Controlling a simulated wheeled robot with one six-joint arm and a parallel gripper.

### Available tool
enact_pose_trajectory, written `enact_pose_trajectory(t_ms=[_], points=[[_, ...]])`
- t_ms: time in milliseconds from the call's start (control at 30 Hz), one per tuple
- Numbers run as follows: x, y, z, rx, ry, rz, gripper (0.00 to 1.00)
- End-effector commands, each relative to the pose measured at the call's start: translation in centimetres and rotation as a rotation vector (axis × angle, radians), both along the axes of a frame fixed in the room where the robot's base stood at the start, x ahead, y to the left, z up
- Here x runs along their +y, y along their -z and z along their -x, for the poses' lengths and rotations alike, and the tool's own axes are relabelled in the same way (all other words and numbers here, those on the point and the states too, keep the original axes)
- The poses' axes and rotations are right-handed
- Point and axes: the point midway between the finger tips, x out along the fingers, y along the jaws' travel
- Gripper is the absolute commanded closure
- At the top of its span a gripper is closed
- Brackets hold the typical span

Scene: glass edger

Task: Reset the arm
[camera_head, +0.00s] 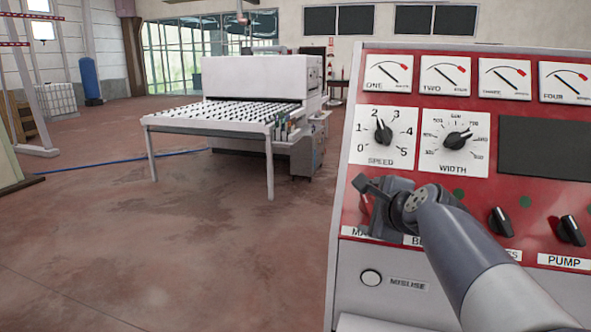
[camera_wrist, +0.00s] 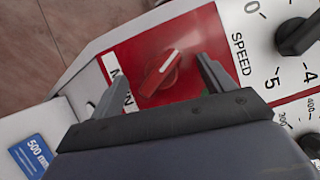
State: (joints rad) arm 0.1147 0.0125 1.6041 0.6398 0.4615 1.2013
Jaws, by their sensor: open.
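My gripper (camera_wrist: 155,88) is open in the wrist view, with its two fingers on either side of a red rotary knob (camera_wrist: 159,73). The knob sits on the red panel next to a white label that reads partly as "MAIN". I cannot tell whether the fingers touch the knob. In the head view my gripper (camera_head: 366,190) is at the lower left of the red control panel (camera_head: 349,213), and my arm hides the knob and part of the labels.
The panel carries a speed dial (camera_head: 383,132), a width dial (camera_head: 456,140), several gauges, a dark screen (camera_head: 545,146) and a black pump knob (camera_head: 571,230). A white machine with a roller table (camera_head: 210,116) stands behind. Open red floor (camera_head: 180,240) lies to the left.

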Motion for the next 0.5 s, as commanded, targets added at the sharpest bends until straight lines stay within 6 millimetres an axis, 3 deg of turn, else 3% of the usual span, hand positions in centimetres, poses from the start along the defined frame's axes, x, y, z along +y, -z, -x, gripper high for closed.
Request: enact_pose_trajectory(t_ms=[367,500], points=[[0.3,0.5,0.2,-0.111,0.202,-0.343,0.23],[-0.1,-0.5,2.4,-0.115,0.203,-0.343,0.23]])
